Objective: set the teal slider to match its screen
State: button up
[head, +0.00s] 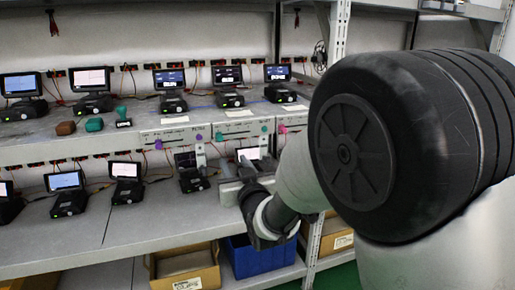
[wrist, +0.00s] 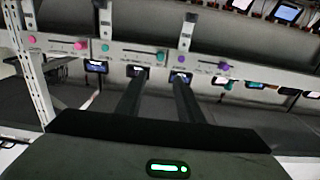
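The teal slider panel (head: 240,127) is the middle one of three on the front edge of the upper shelf. It has a teal piece (head: 218,136) at its left end and a smaller teal piece at its right end. In the wrist view, where left and right run reversed, the teal pieces (wrist: 160,56) sit at both ends of a thin slot. A small lit screen (wrist: 137,71) shows by the panel; its reading is too small to tell. My gripper (wrist: 160,80) is open and empty, its fingers apart, near the teal panel and not visibly touching it.
A purple panel (head: 176,135) is left of the teal one and a pink knob (head: 282,129) right of it in the head view. Grey uprights (head: 201,155) stand close by. Devices with screens (head: 65,181) fill both shelves. A blue bin (head: 262,259) sits below.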

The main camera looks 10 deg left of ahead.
aim_at(220, 138)
jog(key=x, duration=1.7)
jog(key=shift+w+b, duration=0.1)
jog(key=shift+b, duration=0.25)
jog(key=shift+c, duration=0.2)
grip_shut()
